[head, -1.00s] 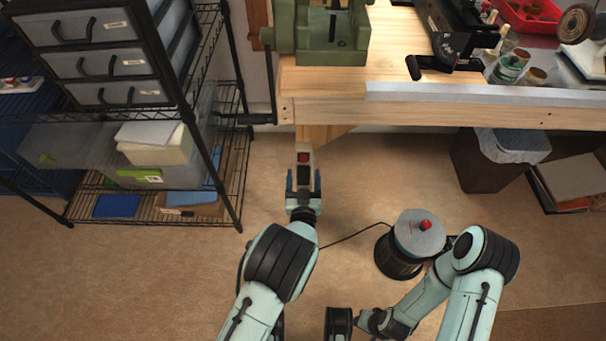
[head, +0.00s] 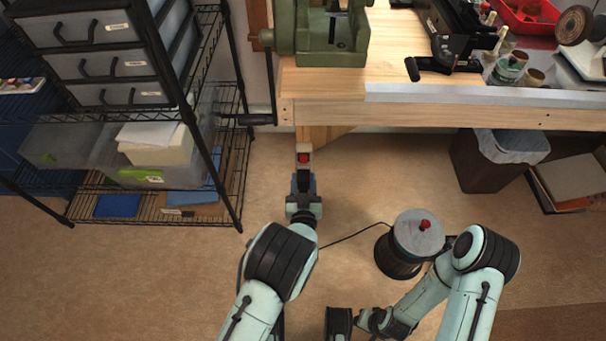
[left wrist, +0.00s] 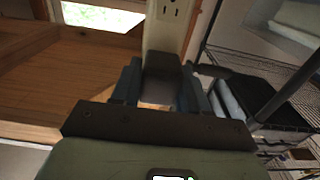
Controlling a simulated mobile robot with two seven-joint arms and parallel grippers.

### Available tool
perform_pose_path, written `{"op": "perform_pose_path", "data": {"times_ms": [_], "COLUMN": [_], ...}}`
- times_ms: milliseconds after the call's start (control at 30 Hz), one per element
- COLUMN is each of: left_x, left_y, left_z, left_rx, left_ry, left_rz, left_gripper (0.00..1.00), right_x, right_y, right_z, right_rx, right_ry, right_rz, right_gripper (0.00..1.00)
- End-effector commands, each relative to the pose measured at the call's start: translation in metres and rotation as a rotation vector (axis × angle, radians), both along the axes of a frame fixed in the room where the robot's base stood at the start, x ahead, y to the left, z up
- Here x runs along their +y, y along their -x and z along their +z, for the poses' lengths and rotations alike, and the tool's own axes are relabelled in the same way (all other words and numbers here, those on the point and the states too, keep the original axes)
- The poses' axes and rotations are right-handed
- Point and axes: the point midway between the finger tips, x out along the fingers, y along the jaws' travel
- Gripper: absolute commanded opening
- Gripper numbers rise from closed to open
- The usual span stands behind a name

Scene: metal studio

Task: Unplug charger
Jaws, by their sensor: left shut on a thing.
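The charger (head: 304,180) is a dark block at the lower end of a pale outlet strip with a red switch (head: 304,158), below the bench edge. In the left wrist view the charger (left wrist: 160,70) sits directly under the pale strip's socket face (left wrist: 172,22). My left gripper (head: 304,190) is shut on the charger, with blue fingers on both sides of it. Whether the prongs are still in the socket is hidden.
A round canister with a red knob (head: 425,224) stands on the floor; a thin black cable (head: 355,235) runs from it toward my left arm. A wire shelf (head: 232,170) is at left, the wooden bench (head: 330,105) above, a bin (head: 485,165) at right.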

Motion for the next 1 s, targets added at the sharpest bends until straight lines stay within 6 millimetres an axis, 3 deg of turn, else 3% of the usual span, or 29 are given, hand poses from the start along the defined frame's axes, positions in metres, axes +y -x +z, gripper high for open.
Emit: {"op": "perform_pose_path", "data": {"times_ms": [1000], "left_x": [0.0], "left_y": [0.041], "left_z": [0.001], "left_rx": [0.0], "left_ry": [-0.001], "left_rz": [-0.001], "left_gripper": [0.0], "right_x": [0.0], "right_y": [0.001], "right_z": [0.018], "right_rx": [-0.005], "right_ry": [0.0], "right_rz": [0.0], "right_gripper": [0.43]}}
